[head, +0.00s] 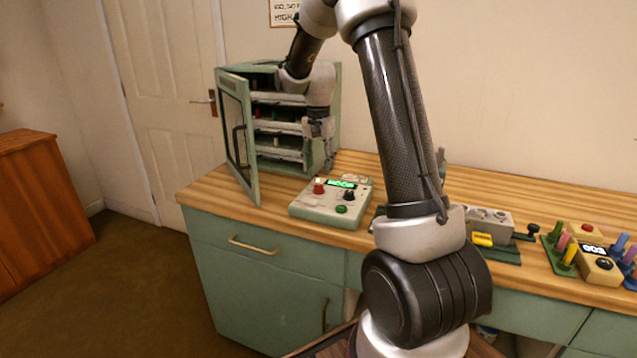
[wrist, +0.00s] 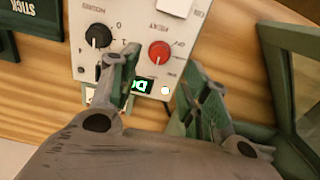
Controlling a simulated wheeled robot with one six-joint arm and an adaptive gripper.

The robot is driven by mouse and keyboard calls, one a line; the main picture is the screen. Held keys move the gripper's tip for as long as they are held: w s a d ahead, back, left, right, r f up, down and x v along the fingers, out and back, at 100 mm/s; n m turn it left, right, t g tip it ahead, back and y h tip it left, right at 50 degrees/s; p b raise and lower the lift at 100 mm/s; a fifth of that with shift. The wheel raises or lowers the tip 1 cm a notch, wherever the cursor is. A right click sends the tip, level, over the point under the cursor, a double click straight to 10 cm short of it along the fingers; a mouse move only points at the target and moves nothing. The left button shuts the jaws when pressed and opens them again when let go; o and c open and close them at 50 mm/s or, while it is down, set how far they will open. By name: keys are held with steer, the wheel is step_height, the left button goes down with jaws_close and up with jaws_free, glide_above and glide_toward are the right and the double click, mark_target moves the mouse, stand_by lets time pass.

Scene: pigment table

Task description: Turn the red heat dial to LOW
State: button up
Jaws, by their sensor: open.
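The red heat dial (head: 318,188) sits on the left of a pale control box (head: 320,212) on the wooden counter. In the wrist view the red dial (wrist: 159,51) appears near the upper middle, and its lettering and pointer setting are too small to read. My gripper (head: 324,155) is above the far side of the box, pointing down. In the wrist view its open fingers (wrist: 160,76) are spread on either side of the space below the dial, with nothing between them. The fingers are apart from the dial.
A black dial (wrist: 97,36) is beside the red one. A green lit display (head: 342,183) is partly hidden by a finger in the wrist view. A green cabinet (head: 333,85) with its glass door (head: 238,130) open stands behind. A grey device (head: 490,222) and coloured pegs (head: 570,255) are on the right.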

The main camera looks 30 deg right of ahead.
mark_target(319, 186)
step_height(319, 186, down, 6)
steer(key=shift+f, duration=0.2)
jaws_close()
